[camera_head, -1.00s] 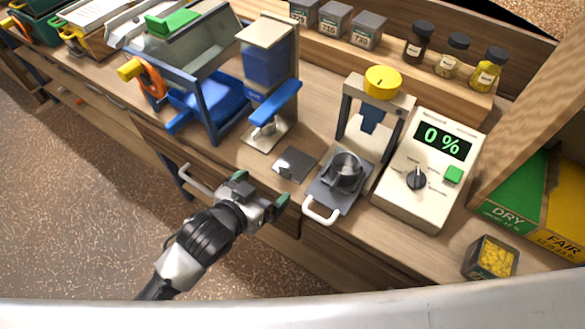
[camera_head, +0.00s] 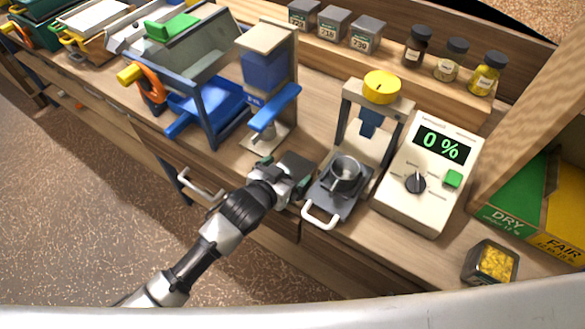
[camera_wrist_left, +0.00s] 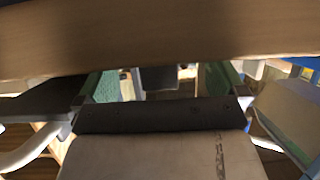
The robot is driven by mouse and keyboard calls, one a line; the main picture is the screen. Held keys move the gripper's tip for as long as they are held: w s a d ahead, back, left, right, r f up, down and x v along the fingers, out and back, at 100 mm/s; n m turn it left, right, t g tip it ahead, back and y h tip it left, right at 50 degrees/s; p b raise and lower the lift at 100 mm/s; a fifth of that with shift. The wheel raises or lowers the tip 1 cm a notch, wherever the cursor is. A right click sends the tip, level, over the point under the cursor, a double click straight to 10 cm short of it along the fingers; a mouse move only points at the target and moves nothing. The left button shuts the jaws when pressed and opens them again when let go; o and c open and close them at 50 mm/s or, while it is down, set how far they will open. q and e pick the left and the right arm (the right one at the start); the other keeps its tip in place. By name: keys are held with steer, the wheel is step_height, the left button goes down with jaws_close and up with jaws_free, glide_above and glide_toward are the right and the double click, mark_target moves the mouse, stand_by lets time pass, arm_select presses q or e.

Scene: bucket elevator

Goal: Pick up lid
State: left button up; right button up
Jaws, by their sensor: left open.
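The lid appears to be the dark grey square plate (camera_head: 297,162) lying flat on the counter, left of the metal cup (camera_head: 346,172). My left gripper (camera_head: 289,172) is open at the counter's front edge, with its fingers close to the plate and partly covering it. I cannot tell whether they touch it. In the left wrist view, the two green finger pads (camera_wrist_left: 164,84) stand apart. A small grey piece (camera_wrist_left: 158,78) shows between them, partly hidden by the wooden edge. My right gripper is not in view.
The cup's grey base with a white handle (camera_head: 320,216) stands close right of my gripper. The blue-levered dispenser (camera_head: 268,75) stands behind it. A meter reading 0 % (camera_head: 430,170) is further right. A drawer handle (camera_head: 200,185) juts out below the counter.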

arm_select(q)
steer(key=shift+s, duration=0.1)
steer(key=shift+c, duration=0.5)
steer(key=c, duration=0.6)
steer(key=shift+o, duration=0.2)
steer(key=shift+r, duration=0.15)
